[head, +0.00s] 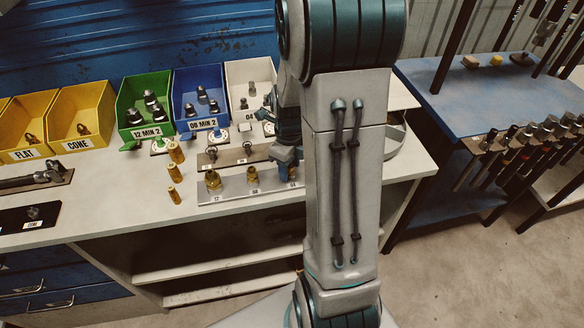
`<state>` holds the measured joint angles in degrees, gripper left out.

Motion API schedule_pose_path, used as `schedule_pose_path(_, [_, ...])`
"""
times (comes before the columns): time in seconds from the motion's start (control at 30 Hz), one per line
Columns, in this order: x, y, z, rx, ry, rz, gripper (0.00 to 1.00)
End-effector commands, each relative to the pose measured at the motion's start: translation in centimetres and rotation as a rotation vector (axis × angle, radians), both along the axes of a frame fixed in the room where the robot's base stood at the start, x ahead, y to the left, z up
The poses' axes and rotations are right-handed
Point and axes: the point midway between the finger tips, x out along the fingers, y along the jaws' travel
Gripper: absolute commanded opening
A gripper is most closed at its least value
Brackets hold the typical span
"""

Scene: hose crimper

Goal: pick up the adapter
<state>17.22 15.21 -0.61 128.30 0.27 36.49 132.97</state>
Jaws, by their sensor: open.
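No single part is marked as the adapter, and I cannot tell which one it is. Small dark metal fittings lie in the yellow FLAT bin (29,129) and the yellow CONE bin (82,112). A small metal part (33,212) sits on a black plate at the left of the bench. Brass fittings (213,180) stand on a grey metal rack (235,192) with numbered labels. My gripper (287,160) is open above the right end of this rack, partly hidden by my arm. Whether a fitting is between its fingers is hidden.
Green (144,101), blue (201,96) and white (248,86) bins stand along the back with metal fittings. Several brass cylinders (174,173) stand left of the rack. A tool (38,178) lies at the left. The bench (110,205) is clear at its front middle. A blue table (480,92) stands right.

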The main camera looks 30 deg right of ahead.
Motion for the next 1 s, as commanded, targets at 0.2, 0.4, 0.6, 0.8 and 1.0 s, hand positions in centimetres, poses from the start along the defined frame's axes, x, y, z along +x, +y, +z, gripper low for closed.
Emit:
schedule_pose_path(0.2, [0.0,0.0,0.0,0.000,0.000,0.000,0.24])
schedule_pose_path(0.4, [0.0,0.0,0.0,0.000,0.000,0.000,0.00])
schedule_pose_path(0.6, [0.0,0.0,0.1,0.000,0.000,-0.001,0.00])
schedule_pose_path(0.8, [0.1,0.0,0.8,-0.001,-0.003,-0.001,0.00])
schedule_pose_path(1.0, [0.1,0.0,2.8,-0.001,-0.005,0.000,0.00])
